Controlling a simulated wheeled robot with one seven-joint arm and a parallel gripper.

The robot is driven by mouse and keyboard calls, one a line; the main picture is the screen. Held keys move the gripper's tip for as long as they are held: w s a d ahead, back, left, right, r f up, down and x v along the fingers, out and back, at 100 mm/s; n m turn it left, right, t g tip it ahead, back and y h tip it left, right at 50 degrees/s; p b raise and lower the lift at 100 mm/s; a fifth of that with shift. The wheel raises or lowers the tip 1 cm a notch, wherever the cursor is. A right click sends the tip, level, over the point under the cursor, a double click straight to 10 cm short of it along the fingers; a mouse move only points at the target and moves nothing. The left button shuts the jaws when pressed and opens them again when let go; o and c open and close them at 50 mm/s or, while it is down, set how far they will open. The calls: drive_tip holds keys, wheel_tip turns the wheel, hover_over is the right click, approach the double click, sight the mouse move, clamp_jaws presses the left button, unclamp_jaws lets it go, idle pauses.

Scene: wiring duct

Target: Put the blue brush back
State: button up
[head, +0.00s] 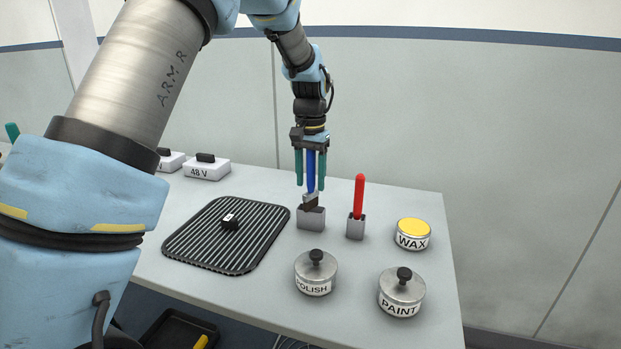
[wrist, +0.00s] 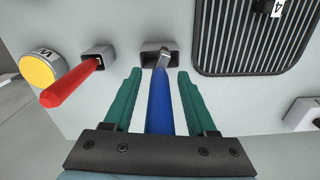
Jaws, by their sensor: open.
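The blue brush (head: 311,172) stands nearly upright, its metal ferrule and dark bristle end down at the mouth of a grey holder (head: 312,219). How deep the bristles sit is hidden by the holder wall. My gripper (head: 310,186) is open, pointing down, with its green fingers on either side of the blue handle. In the wrist view the brush handle (wrist: 159,103) runs between the fingers with a gap on both sides, and the holder (wrist: 153,48) lies beyond the fingertips.
A red-handled tool (head: 359,195) stands in a smaller grey holder (head: 355,228) just right. WAX (head: 412,240), POLISH (head: 315,278) and PAINT (head: 400,300) tins stand nearby. A ribbed black mat (head: 200,245) with a small black block lies left.

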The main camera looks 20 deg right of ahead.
wheel_tip(320, 180, up, 12)
drive_tip(key=shift+r+b, duration=0.2)
drive_tip(key=shift+b, duration=0.8)
